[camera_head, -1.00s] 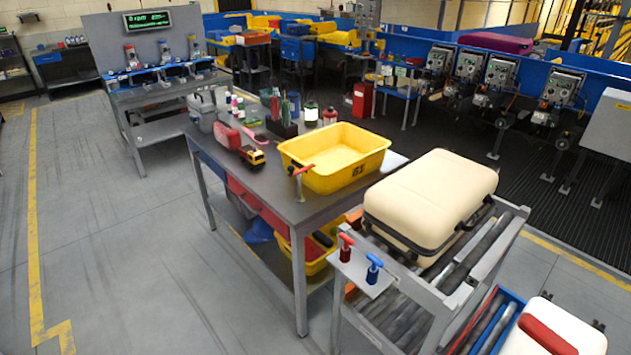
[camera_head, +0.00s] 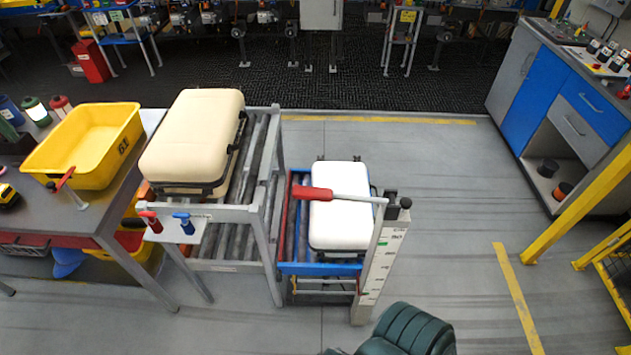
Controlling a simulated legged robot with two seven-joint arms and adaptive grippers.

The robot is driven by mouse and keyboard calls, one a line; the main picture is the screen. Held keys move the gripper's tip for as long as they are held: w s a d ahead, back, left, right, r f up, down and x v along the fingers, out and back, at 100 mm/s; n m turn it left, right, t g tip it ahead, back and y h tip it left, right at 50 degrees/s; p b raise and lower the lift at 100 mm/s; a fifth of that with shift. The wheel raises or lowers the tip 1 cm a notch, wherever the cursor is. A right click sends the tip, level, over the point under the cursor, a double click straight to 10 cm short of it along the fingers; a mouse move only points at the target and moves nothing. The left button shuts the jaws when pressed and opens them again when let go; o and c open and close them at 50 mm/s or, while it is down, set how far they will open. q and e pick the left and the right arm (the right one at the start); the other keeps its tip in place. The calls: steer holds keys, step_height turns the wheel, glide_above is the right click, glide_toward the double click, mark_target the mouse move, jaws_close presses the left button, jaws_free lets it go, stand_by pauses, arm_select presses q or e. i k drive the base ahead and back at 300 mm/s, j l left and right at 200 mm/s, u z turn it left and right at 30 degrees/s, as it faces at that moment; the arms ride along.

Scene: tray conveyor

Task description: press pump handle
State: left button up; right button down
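The pump handle (camera_head: 316,193) has a red grip on a pale rod. It lies about level above the white suitcase, its grip toward the left. The rod joins the top of an upright post (camera_head: 382,265) with scale marks, at the right of a small blue-edged lift cart (camera_head: 318,269). The white suitcase (camera_head: 339,235) lies on this cart, partly covered by the handle. Neither of my grippers is in view, and nothing touches the handle.
A cream suitcase (camera_head: 190,136) rests on the roller stand (camera_head: 271,155) left of the cart. Small red (camera_head: 150,221) and blue (camera_head: 184,222) handles are on its front. A dark green ribbed shape (camera_head: 412,330) is at the bottom edge. Floor is clear right of the post.

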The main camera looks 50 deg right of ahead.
mark_target(318, 195)
steer(key=k+j+z, duration=0.1)
steer(key=z, duration=1.5)
